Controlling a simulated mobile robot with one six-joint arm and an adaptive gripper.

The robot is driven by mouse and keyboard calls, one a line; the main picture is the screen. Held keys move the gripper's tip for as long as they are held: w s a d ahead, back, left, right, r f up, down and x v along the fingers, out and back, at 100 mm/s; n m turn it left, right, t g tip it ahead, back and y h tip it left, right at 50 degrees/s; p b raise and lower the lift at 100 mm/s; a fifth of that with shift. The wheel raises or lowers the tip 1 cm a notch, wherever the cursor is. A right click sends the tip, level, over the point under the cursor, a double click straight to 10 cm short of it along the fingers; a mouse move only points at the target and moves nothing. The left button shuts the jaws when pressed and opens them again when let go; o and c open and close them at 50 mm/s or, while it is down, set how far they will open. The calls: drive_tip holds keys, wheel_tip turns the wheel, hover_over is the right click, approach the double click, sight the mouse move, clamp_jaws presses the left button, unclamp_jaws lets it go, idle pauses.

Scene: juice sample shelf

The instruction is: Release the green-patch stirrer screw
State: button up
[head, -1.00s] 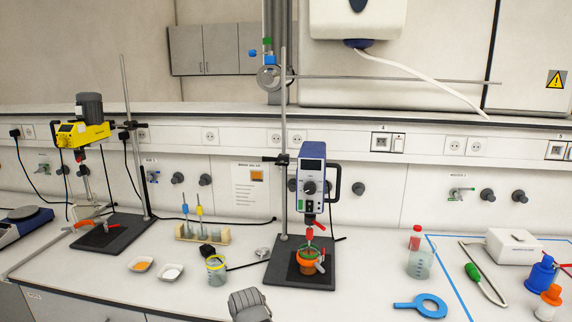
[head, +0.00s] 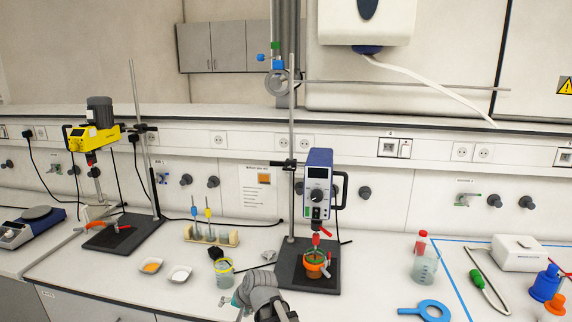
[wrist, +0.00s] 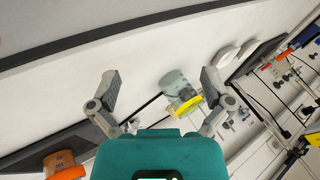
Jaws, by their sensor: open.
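The blue-and-white stirrer (head: 318,185) hangs on an upright rod at the centre of the bench in the head view. A small green patch (head: 315,212) shows low on its front. A dark clamp (head: 289,163) joins it to the rod; its screw is too small to make out. Below are a red piece (head: 316,240) and an orange pot (head: 315,265). My gripper (head: 262,290) is in front of the stand, low and to the left of the pot. In the wrist view my gripper (wrist: 160,84) is open and empty, its fingers spread wide.
A beaker with a yellow ring (head: 223,270) stands left of the stand; it also shows beyond my fingers in the wrist view (wrist: 176,84). A yellow stirrer (head: 92,138) stands at left. Two dishes, a tube rack (head: 213,237) and a blue magnifier (head: 424,310) lie around.

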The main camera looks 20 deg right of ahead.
drive_tip(key=w+d+r+m+t+h+p, duration=0.1)
drive_tip(key=w+d+r+m+t+p, duration=0.3)
drive_tip(key=w+r+m, duration=0.5)
drive_tip(key=w+d+r+m+t+p, duration=0.3)
drive_tip(key=w+r+m+t, duration=0.35)
drive_tip(key=r, duration=0.55)
drive_tip(key=m+g+h+p, duration=0.1)
drive_tip(key=m+h+p, duration=0.5)
drive_tip(key=m+h, duration=1.15)
approach(288, 170)
drive_tip(key=s+r+m+y, duration=0.3)
drive_tip(key=s+m+y, duration=0.1)
drive_tip(key=y, duration=0.1)
drive_tip(key=shift+w+a, duration=0.1)
drive_tip(key=shift+w, duration=0.15)
drive_tip(key=x, duration=1.3)
drive_tip(key=shift+w+d+f, duration=0.1)
drive_tip(key=shift+d, duration=0.2)
